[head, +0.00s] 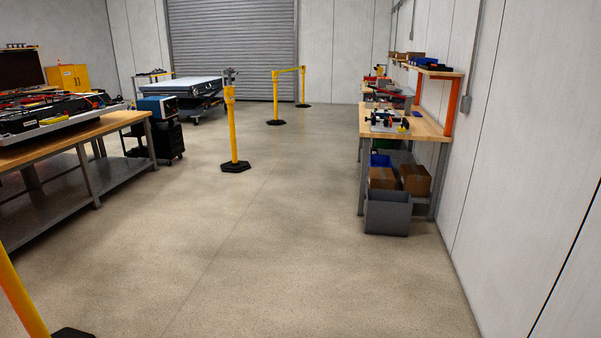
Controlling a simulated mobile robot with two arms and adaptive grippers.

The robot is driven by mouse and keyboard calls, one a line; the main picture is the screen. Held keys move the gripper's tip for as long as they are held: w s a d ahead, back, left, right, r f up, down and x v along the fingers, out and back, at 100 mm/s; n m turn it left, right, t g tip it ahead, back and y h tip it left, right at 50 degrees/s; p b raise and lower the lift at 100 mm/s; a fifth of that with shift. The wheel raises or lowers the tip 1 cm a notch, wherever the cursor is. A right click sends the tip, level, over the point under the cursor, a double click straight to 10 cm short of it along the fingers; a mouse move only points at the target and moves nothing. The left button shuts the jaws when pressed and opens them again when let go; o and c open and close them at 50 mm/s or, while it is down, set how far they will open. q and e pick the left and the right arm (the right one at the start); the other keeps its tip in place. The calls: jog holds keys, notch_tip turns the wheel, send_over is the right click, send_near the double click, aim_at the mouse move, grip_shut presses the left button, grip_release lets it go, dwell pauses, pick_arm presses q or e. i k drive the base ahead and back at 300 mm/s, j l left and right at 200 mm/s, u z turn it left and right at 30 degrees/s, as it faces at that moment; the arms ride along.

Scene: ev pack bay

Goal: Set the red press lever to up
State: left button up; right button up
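I cannot clearly make out the red press lever. A wooden workbench (428,127) stands against the right wall, some distance ahead. Small red parts (379,70) show at its far end, too small to tell whether one is the lever or how it is set. A small dark device (388,120) sits on the near end of this bench. Neither of my grippers is in view.
A wide concrete floor (270,235) lies open ahead. Yellow posts (232,125) with black bases stand left of centre and farther back. A grey bin (387,213) stands at the right bench's near end. Another bench (115,122) stands left, with a dark cart (165,140) beyond.

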aim_at(369, 86)
jog(key=i, duration=6.6)
jog(key=i+z, duration=0.25)
jog(key=i, duration=0.3)
jog(key=i+j+z, duration=0.1)
jog(key=i+z, duration=0.15)
jog(key=i, duration=0.3)
jog(key=i+j+z, duration=0.2)
jog(key=i, duration=0.3)
jog(key=i+j+z, duration=0.3)
jog(key=z, duration=0.15)
jog(key=i+j+z, duration=0.7)
jog(key=j+z, duration=0.15)
jog(key=j, duration=0.15)
